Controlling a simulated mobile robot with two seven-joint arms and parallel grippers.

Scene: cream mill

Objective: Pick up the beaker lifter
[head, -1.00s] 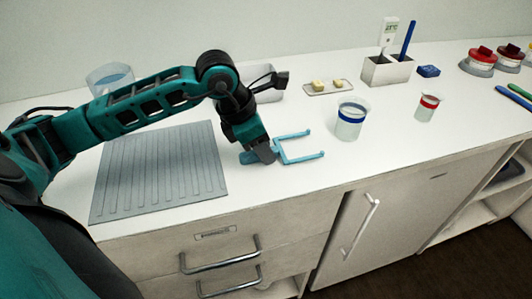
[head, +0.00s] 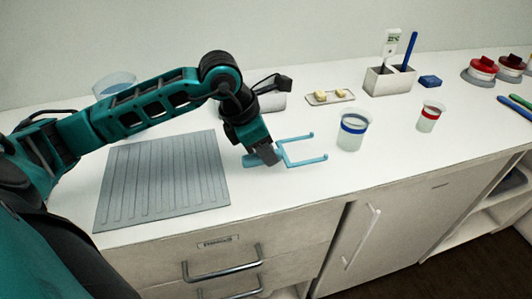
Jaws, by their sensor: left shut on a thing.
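The beaker lifter (head: 301,161) is a light blue two-pronged fork on the white counter, to the right of the grey ribbed mat. Its prongs point right, and part of its handle shows to the left of my gripper. My left gripper (head: 268,157) comes down over the handle and is shut on it. The fingers hide the part of the handle between them. The lifter looks low, at or very near the counter top; I cannot tell if it touches. My right gripper is not in view.
A blue-banded beaker (head: 352,130) stands right of the prongs, and a red-banded beaker (head: 430,116) farther right. The ribbed mat (head: 162,180) lies left. Behind are a small tray (head: 330,97), a grey holder (head: 388,80) and a blue block (head: 430,81).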

